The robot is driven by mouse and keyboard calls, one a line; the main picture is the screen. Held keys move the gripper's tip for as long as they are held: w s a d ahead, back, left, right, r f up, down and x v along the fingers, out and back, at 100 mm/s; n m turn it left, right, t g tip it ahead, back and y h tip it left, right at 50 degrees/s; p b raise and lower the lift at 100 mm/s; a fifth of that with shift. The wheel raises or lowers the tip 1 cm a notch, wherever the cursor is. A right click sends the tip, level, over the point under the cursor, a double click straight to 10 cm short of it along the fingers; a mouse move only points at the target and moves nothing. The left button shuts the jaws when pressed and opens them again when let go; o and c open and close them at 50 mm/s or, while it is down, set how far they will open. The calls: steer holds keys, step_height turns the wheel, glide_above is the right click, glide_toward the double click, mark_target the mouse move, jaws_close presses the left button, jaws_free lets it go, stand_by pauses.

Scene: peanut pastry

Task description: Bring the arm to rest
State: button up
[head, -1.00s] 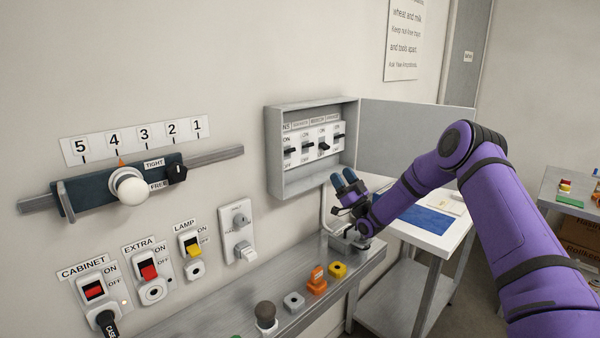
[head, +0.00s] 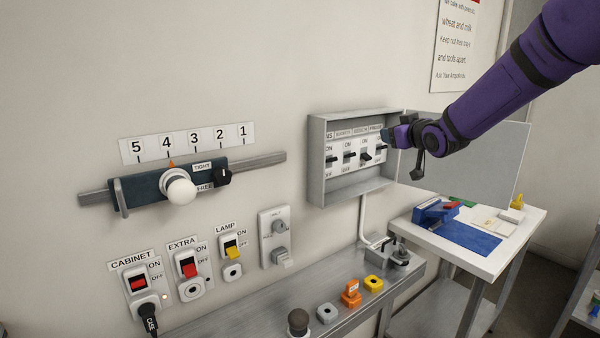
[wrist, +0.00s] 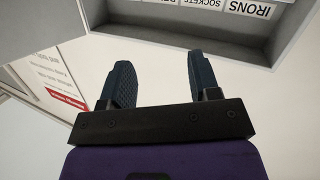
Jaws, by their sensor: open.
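My purple arm reaches in from the upper right in the head view. My gripper (head: 392,137) is at the right edge of the open grey switch box (head: 316,160), in front of its rightmost switch. Whether it touches the box or that switch cannot be told there. In the wrist view my gripper (wrist: 166,85) shows two dark fingers spread apart with nothing between them. The switch box (wrist: 240,50) and its labels lie beyond the fingers, upside down.
The box's open door (head: 480,160) stands right of my gripper. Below, a grey shelf (head: 250,322) holds several small coloured parts. A white table (head: 425,232) carries a blue mat and a blue device. A slider rail (head: 265,163) is on the wall at left.

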steer(key=s+d+r+m+g+h, duration=0.1)
steer(key=s+r+h, duration=0.1)
steer(key=s, duration=0.4)
steer(key=s+d+r+m+g+h, duration=0.1)
steer(key=s+d+h, duration=0.1)
steer(key=s, duration=0.4)
steer(key=s+d+f+m+g, duration=0.1)
steer(key=s+g, duration=0.3)
steer(key=s, duration=1.3)
steer(key=s+d+f+m+g, duration=0.1)
steer(key=s+f+g, duration=0.3)
steer(key=s, duration=1.3)
steer(key=shift+s+m, duration=0.4)
steer(key=shift+m, duration=0.3)
steer(key=shift+f, duration=0.1)
steer(key=shift+c, duration=0.4)
